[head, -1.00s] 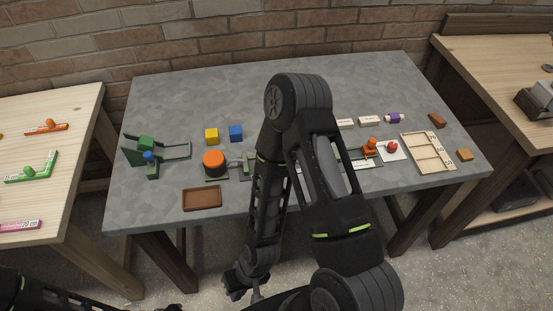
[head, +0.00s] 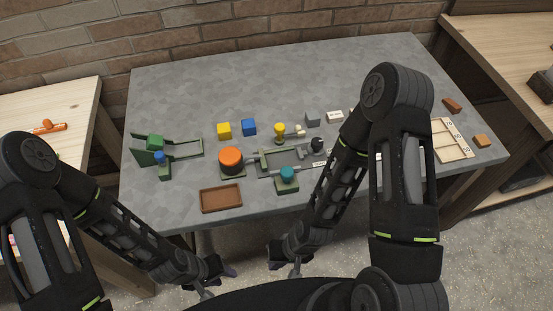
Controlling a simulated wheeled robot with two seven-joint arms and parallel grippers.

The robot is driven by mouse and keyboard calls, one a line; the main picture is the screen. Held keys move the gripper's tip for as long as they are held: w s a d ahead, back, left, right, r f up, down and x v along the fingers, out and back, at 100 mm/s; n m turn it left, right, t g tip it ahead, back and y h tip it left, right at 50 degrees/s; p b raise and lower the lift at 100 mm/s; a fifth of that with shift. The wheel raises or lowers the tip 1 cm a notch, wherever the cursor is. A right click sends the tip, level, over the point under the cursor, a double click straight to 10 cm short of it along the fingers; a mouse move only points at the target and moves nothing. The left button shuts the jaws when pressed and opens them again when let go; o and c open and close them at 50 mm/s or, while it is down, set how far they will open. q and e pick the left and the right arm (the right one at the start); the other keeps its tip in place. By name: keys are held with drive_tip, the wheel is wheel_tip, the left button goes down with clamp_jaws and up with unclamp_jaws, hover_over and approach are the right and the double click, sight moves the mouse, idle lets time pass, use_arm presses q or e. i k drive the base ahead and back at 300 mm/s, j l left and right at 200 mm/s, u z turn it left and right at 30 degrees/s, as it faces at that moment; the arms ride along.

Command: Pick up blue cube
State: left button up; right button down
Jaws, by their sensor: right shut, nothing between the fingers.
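The blue cube (head: 249,127) sits on the grey table (head: 290,80), just right of a yellow cube (head: 224,131), with a small gap between them. Nothing covers it. My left gripper (head: 218,281) hangs in front of the table's near edge, low and far from the cube; its finger opening is too small and dark to judge. My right gripper (head: 284,268) is shut and empty, also in front of the near edge, to the right of the left one. Neither gripper touches anything on the table.
An orange-topped round device (head: 231,159) and a brown tray (head: 221,198) stand nearer than the cubes. A green fixture (head: 186,149) is at left. A yellow-topped peg (head: 279,131) and grey cube (head: 313,119) are right of the blue cube. The table behind the cubes is clear.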

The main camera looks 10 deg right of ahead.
sight(248, 126)
drive_tip(key=k+j+u, duration=0.1)
drive_tip(key=u, duration=0.3)
drive_tip(key=k+j+u, duration=0.15)
drive_tip(key=u, duration=0.25)
drive_tip(key=k+j+u, duration=0.2)
drive_tip(key=u, duration=0.2)
